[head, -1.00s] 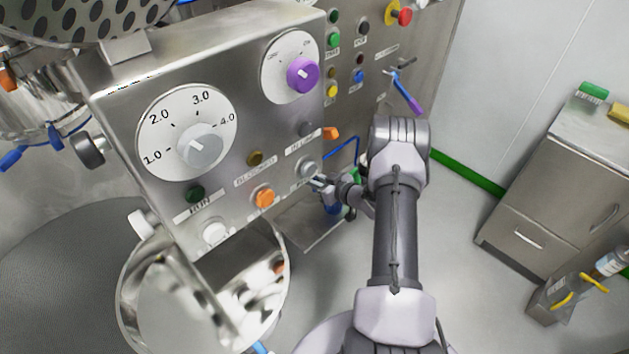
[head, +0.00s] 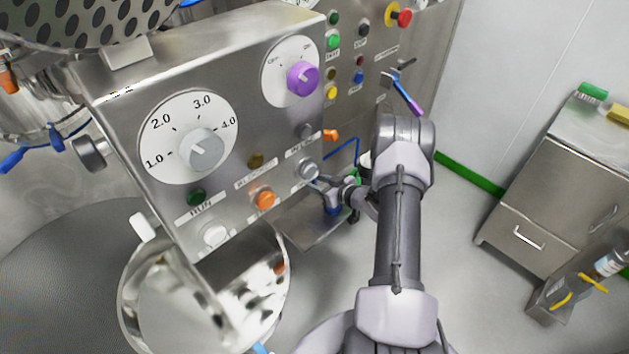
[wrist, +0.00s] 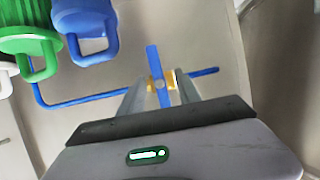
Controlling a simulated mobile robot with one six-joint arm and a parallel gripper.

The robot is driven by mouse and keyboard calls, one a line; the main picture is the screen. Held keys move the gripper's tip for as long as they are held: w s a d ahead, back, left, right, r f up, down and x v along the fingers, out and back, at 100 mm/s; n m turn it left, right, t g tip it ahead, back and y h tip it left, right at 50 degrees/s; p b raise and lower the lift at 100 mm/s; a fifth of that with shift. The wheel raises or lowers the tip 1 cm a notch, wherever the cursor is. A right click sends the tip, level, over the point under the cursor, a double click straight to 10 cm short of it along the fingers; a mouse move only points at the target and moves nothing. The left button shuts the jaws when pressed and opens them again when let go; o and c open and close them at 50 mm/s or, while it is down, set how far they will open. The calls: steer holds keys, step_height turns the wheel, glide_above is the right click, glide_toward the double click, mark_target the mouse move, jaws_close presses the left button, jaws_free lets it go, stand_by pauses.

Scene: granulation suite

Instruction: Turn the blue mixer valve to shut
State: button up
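In the wrist view, a blue valve lever (wrist: 154,62) stands lengthwise in the picture on a small brass body, with a thin blue pipe (wrist: 84,102) running to both sides. My gripper (wrist: 162,80) reaches toward it from below. Its two metal fingers are apart, one on each side of the lever. I cannot tell whether either finger touches it. In the head view, my gripper (head: 322,180) is beside the panel's lower right edge, and my arm partly hides the area. The blue pipe (head: 343,152) shows behind the panel; the lever cannot be made out there.
The steel control panel (head: 130,95) with knobs and buttons stands left of my arm. A steel cabinet (head: 560,190) is at right, with clear floor between.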

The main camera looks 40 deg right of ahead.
steer(key=p+v, duration=0.5)
steer(key=v, duration=1.1)
steer(key=shift+s, duration=0.1)
